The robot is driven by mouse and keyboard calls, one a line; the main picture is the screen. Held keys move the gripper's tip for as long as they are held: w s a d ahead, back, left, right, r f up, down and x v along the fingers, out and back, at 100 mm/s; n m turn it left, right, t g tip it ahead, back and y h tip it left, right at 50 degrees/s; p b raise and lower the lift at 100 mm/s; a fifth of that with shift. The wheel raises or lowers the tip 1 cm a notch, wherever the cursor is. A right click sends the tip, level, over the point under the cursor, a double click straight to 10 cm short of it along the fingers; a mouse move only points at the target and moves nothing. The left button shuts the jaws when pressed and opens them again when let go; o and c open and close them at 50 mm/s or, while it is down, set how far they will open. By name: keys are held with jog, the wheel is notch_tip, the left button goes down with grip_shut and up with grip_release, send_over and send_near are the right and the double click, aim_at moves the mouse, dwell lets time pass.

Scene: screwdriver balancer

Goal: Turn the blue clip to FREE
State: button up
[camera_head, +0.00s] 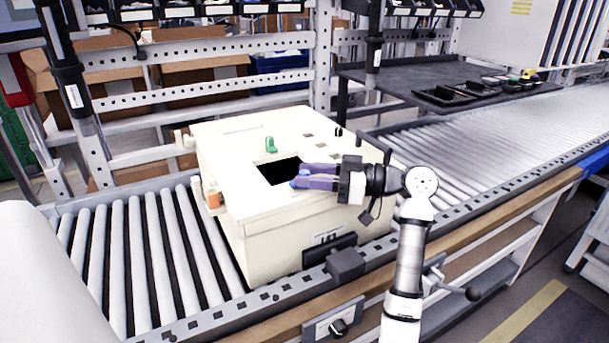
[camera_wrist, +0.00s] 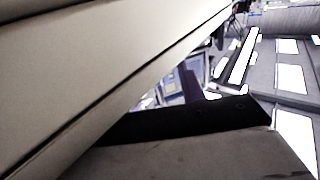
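My gripper (camera_head: 299,176) reaches in from the right over the cream box (camera_head: 285,230) in the head view, its two purplish fingers at the right edge of the dark opening (camera_head: 278,171) in the top. A small bright blue patch (camera_head: 303,173) shows at the fingertips. It may be the blue clip, mostly hidden by the fingers. I cannot tell whether the fingers touch or grip it. No FREE marking is readable. In the wrist view a pale slanted surface fills the upper left, and a dark part of my gripper (camera_wrist: 190,122) crosses the lower middle; no clip is visible there.
A green clip (camera_head: 270,145) stands on the box top behind the opening. An orange-and-white part (camera_head: 212,197) is on the box's left side. The box sits on a roller conveyor (camera_head: 160,250). A dark shelf (camera_head: 440,80) with small parts is at back right.

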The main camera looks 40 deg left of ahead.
jog(key=b+v, duration=0.1)
jog(key=v, duration=1.1)
jog(key=shift+b, duration=0.4)
jog(key=shift+w+d, duration=0.1)
jog(key=shift+d, duration=0.1)
